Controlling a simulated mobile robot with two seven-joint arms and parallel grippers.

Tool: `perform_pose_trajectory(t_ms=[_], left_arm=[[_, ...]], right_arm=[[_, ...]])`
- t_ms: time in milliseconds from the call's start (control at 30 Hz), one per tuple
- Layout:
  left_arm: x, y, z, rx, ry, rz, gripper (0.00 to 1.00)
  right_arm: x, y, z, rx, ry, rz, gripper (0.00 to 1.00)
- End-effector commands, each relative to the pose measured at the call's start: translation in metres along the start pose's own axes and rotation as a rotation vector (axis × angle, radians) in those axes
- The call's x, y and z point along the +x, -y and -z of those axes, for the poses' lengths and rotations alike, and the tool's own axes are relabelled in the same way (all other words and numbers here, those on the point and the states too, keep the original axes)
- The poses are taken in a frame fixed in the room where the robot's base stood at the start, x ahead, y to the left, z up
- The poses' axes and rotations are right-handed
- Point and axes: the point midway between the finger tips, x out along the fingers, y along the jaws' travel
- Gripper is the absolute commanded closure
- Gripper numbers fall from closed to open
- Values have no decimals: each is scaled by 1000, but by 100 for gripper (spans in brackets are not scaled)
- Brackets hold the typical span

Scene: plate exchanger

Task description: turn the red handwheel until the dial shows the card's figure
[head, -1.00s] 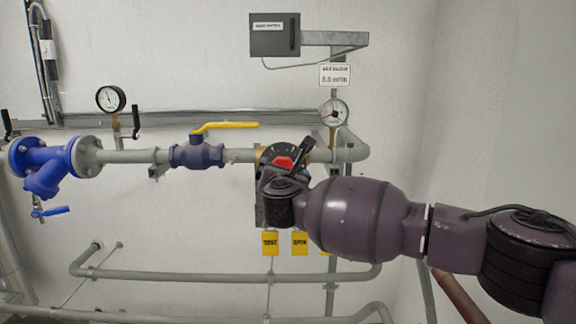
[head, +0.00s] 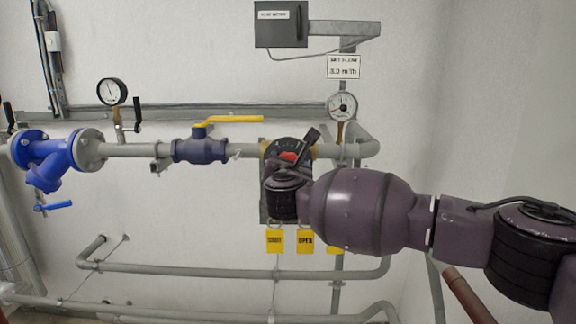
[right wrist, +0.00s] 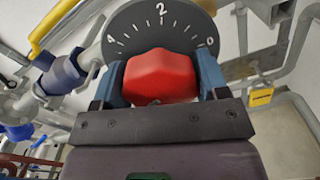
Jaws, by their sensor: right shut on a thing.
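The red handwheel (head: 289,157) sits on the pipe in front of a dark round scale plate. My right gripper (right wrist: 160,85) is shut on it, with blue fingers at either side of the red grip in the right wrist view. The scale plate (right wrist: 157,28) reads 4, 2 and 0 from left to right. In the head view my right wrist hides much of the handwheel. The white dial (head: 342,106) is on the pipe at upper right; its reading is too small to be sure of. The card (head: 344,67) above it seems to read 3.2 m³/h. My left gripper is out of view.
A valve with a yellow lever (head: 233,120) and a blue strainer (head: 50,158) are on the pipe to the left. A second gauge (head: 112,92) stands above them. Yellow tags (head: 305,241) hang below the handwheel. A grey box (head: 281,24) is on the wall above.

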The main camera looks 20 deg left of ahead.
Motion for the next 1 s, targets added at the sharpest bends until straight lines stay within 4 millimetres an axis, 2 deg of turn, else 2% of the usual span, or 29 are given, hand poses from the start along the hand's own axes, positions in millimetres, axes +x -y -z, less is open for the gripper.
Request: perform_pose_trajectory(t_ms=[433, 1000], left_arm=[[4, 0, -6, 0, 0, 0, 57], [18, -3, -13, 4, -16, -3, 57]], right_arm=[[0, 1, 2, 97, -1, 1, 56], [0, 2, 2, 598, -1, 2, 56]])
